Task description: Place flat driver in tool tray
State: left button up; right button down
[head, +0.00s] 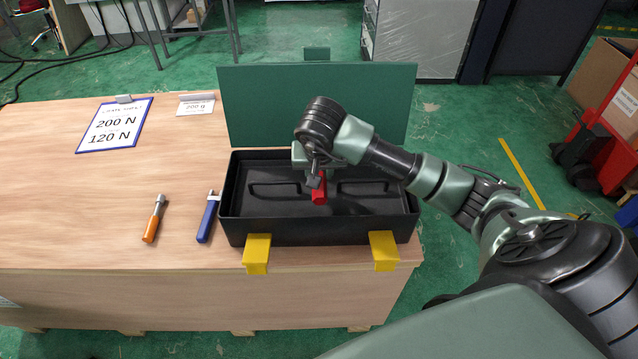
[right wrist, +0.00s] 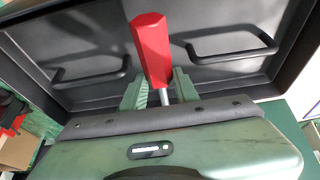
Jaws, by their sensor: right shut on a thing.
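The flat driver (head: 319,190) has a red handle and a metal shank. My right gripper (head: 314,179) is shut on it, over the inside of the black tool tray (head: 230,200). In the right wrist view the red handle of the driver (right wrist: 152,48) points away from my right gripper (right wrist: 160,90), whose green fingers stand on either side of the shank. The tray (right wrist: 95,50) shows behind it with two black handles. I cannot tell whether the driver touches the tray floor. My left gripper is not in view.
A green lid (head: 290,95) stands upright behind the tray, and two yellow latches (head: 257,253) hang at its front. An orange-handled tool (head: 153,222) and a blue-handled tool (head: 208,220) lie left of the tray. A sign (head: 114,125) lies farther back.

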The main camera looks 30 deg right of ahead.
jog(key=shift+f, duration=2.3)
jog(key=shift+f, duration=0.2)
jog(key=c, duration=1.1)
grip_release()
jog(key=shift+o, duration=0.2)
jog(key=shift+r, duration=0.1)
jog(key=shift+a+r, duration=0.1)
jog(key=shift+r, duration=0.55)
jog(key=v, duration=1.1)
jog(key=shift+s, duration=0.15)
